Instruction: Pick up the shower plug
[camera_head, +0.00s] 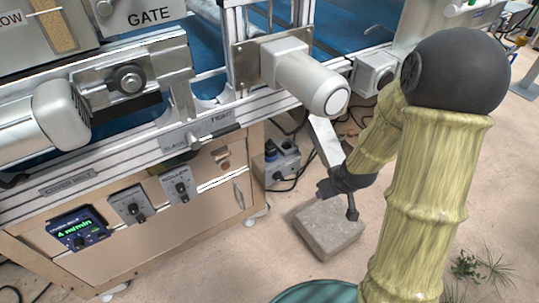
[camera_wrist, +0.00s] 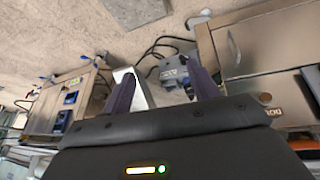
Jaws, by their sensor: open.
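I cannot make out a shower plug for certain in either view. My gripper (camera_head: 340,201) hangs above the floor at the right of the machine, over or in front of a grey block. In the wrist view its two dark fingers (camera_wrist: 163,80) are spread, with nothing held between them. Beyond the fingers is a grey socket box (camera_wrist: 172,72) with cables. The same socket box (camera_head: 272,168) stands on the floor by the cabinet in the head view, with blue-topped parts on it. Any small plug there is too small to tell.
The grey block (camera_head: 329,229) lies on the floor below my gripper. A slanted metal leg (camera_head: 325,142) stands close to it. The machine's wooden cabinet (camera_head: 165,235) is at the left. A green round rim (camera_head: 315,291) shows at the bottom. Floor at the right is mostly clear beside some plants (camera_head: 467,265).

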